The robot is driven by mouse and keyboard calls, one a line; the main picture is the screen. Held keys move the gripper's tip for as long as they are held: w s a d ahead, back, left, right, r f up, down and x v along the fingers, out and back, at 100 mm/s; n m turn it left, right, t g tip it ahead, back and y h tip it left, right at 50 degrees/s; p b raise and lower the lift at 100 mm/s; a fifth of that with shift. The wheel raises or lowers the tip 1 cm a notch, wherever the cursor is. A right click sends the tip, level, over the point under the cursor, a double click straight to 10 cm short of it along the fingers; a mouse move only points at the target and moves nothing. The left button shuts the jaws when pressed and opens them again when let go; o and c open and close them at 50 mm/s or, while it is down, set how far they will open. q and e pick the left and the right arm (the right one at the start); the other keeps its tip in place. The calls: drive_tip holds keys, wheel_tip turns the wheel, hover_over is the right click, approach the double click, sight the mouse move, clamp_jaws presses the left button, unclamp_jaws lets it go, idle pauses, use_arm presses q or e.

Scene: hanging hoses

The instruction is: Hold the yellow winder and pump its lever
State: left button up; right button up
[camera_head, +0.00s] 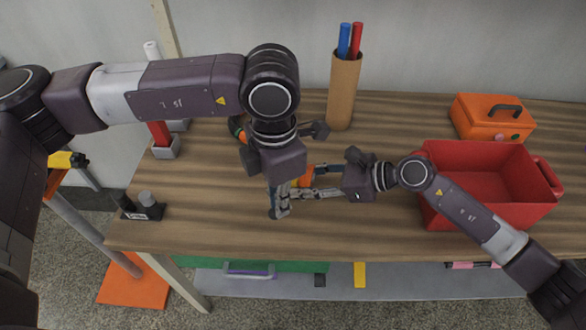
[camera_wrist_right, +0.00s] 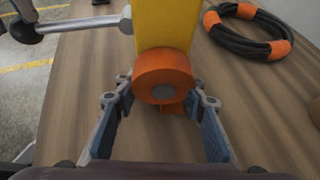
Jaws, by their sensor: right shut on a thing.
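The yellow winder shows in the right wrist view as a yellow body (camera_wrist_right: 165,22) with an orange round end (camera_wrist_right: 163,78). A grey rod with a dark knob (camera_wrist_right: 22,30) sticks out on its left; it looks like the lever. In the head view only a small orange part (camera_head: 304,177) shows between my grippers; the rest is hidden. My right gripper (camera_head: 292,192) reaches in from the right, its fingers shut on the winder's orange end. My left gripper (camera_head: 279,211) points down just left of it; I cannot tell whether it is closed on anything.
A black hose coil with orange bands (camera_wrist_right: 248,30) lies behind the winder. A cardboard tube (camera_head: 343,90) with blue and red rolls stands at the back. A red bin (camera_head: 490,215) and an orange toolbox (camera_head: 490,117) are at right.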

use_arm(q)
drive_tip(key=shift+r, duration=2.15)
drive_tip(key=shift+w+d+r, duration=0.1)
drive_tip(key=shift+w+r, duration=0.25)
drive_tip(key=shift+r, duration=0.55)
drive_tip(key=shift+w+r, duration=0.35)
drive_tip(key=shift+r, duration=0.5)
drive_tip(key=shift+s+f, duration=0.3)
drive_tip(key=shift+f, duration=0.75)
drive_tip(key=shift+s+f, duration=0.25)
drive_tip(key=shift+f, duration=0.8)
